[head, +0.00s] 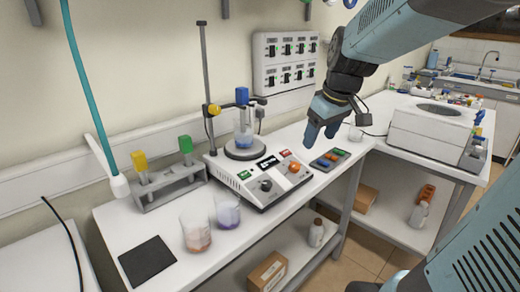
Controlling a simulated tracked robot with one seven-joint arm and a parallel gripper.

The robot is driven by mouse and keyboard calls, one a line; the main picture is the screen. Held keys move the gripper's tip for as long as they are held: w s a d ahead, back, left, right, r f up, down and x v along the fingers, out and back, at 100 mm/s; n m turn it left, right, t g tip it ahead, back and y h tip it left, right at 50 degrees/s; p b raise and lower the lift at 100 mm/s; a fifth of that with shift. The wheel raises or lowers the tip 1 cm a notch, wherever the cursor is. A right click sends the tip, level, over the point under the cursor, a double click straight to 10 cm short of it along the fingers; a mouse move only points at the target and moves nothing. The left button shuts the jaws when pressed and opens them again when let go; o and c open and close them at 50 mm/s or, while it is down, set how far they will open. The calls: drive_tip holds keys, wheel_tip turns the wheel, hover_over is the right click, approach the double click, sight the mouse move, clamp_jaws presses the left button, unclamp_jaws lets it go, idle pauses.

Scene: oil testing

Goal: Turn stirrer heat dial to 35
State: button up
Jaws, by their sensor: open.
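The stirrer (252,190) is a white and grey box on the bench, with a round plate at its back. Its sloped front carries a black dial (265,184), an orange dial (294,167), a small dark display (267,161), a green part and a red part. I cannot read the dial markings or the display, nor tell which dial is for heat.
A clamp stand (206,75) rises behind the stirrer. A tray with coloured pieces (329,159) lies to its right, below my gripper. Two beakers, a tube rack (170,188) and a black mat (147,261) are on the left. A large grey-white machine (425,130) stands right.

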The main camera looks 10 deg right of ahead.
sight(296, 165)
drive_tip(key=w+d+f+n+y, duration=0.1)
drive_tip(key=w+d+f+n, duration=0.15)
drive_tip(key=w, duration=0.35)
drive_tip(key=w+d+f+n+y, duration=0.1)
drive_tip(key=w+f+n, duration=0.15)
drive_tip(key=w, duration=0.35)
drive_tip(key=shift+m+g, duration=0.3)
drive_tip(key=shift+g, duration=0.1)
drive_tip(key=x, duration=1.3)
drive_tip(key=shift+w+a+f, duration=0.15)
drive_tip(key=shift+a+f, duration=0.1)
drive_tip(key=shift+c, duration=0.2)
